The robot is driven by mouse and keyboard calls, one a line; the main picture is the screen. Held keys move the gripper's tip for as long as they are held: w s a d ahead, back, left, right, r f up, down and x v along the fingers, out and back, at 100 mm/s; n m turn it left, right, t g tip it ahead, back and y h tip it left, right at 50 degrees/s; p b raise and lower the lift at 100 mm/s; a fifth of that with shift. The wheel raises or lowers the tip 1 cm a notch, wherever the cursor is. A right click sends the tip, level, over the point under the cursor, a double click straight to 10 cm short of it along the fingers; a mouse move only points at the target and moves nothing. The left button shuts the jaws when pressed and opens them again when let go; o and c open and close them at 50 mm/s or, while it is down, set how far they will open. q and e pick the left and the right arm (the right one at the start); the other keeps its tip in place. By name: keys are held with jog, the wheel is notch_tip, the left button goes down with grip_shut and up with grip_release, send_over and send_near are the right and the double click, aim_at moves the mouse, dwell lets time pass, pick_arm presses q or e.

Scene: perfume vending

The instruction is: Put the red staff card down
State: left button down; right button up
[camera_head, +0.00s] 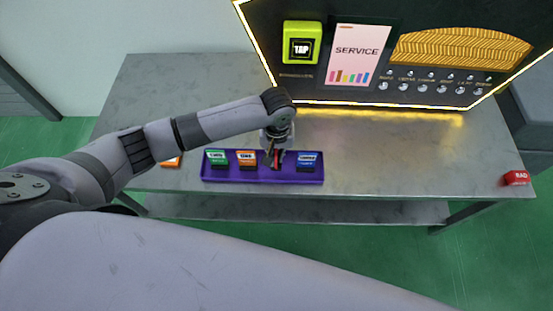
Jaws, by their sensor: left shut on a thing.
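My left gripper (276,161) comes down over the purple tray (262,180) on the metal table. It is shut on the red staff card, of which only a small red patch (278,154) shows between the fingers. The card is between the orange card and the blue card in the tray. Whether its lower edge touches the tray is hidden by the gripper. My right gripper is not in view.
The tray also holds a green card (216,157), an orange card (246,158) and a blue card (308,160). A red "RAD" block (517,178) is at the table's right edge. The vending machine (363,55) stands behind.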

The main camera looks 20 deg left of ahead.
pick_arm(q)
jog(key=shift+f, duration=1.3)
jog(key=shift+f, duration=0.15)
jog(key=c, duration=1.8)
grip_release()
notch_tip(320, 180, up, 12)
jog(key=shift+d+r+p, duration=0.1)
jog(key=shift+r+p, duration=0.05)
jog(key=shift+p, duration=0.35)
